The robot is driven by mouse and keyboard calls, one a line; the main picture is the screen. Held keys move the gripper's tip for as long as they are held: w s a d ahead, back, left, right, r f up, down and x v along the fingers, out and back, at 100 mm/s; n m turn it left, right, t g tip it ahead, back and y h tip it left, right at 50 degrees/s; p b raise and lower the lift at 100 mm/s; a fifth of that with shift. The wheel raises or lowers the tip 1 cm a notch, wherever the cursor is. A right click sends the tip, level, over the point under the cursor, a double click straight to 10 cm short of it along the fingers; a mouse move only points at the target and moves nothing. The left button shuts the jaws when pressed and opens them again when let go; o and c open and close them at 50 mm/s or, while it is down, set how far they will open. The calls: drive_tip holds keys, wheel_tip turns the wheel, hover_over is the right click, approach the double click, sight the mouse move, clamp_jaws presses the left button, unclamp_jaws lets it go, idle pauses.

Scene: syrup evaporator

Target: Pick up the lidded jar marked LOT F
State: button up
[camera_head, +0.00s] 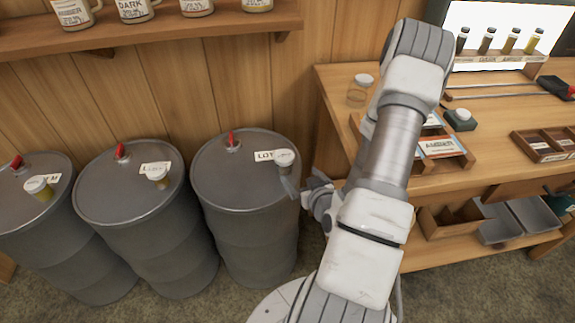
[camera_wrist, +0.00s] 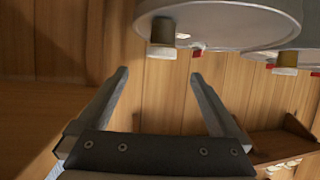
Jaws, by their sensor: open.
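Three white-lidded jars stand on the grey drums: a right jar (camera_head: 284,159), a middle jar (camera_head: 157,174) and a left jar (camera_head: 40,187). The right drum's label (camera_head: 264,156) begins "LO", with the rest hidden behind the jar. I cannot read "LOT F" on any jar. My gripper (camera_head: 303,185) is open and empty, just right of the right jar at the drum's edge. In the wrist view, which looks upside down, an amber jar with a pale lid (camera_wrist: 162,51) appears beyond and between the open fingertips (camera_wrist: 160,76), apart from them.
The right drum (camera_head: 235,195) has a red bung (camera_head: 231,138) behind the jar. A wall shelf (camera_head: 150,37) with several labelled jars hangs above the drums. A wooden bench (camera_head: 330,75) with trays, another lidded jar (camera_head: 360,88) and sample bottles stands to the right, behind my arm.

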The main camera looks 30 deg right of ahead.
sight(282, 155)
drive_tip(key=b+x, duration=0.4)
drive_tip(key=b, duration=0.5)
drive_tip(key=shift+w+f, duration=0.15)
drive_tip(key=shift+f, duration=0.15)
drive_tip(key=b, duration=0.2)
drive_tip(key=shift+w+f+b, duration=0.15)
drive_tip(key=shift+w+b, duration=0.05)
drive_tip(key=shift+b, duration=0.2)
drive_tip(key=b+x, duration=0.1)
drive_tip(key=x, duration=0.3)
drive_tip(key=b+x, duration=0.1)
drive_tip(key=x, duration=0.3)
drive_tip(key=b+x, duration=0.1)
drive_tip(key=x, duration=0.3)
drive_tip(key=shift+w+r, duration=0.35)
drive_tip(key=shift+r, duration=0.15)
drive_tip(key=c, duration=1.5)
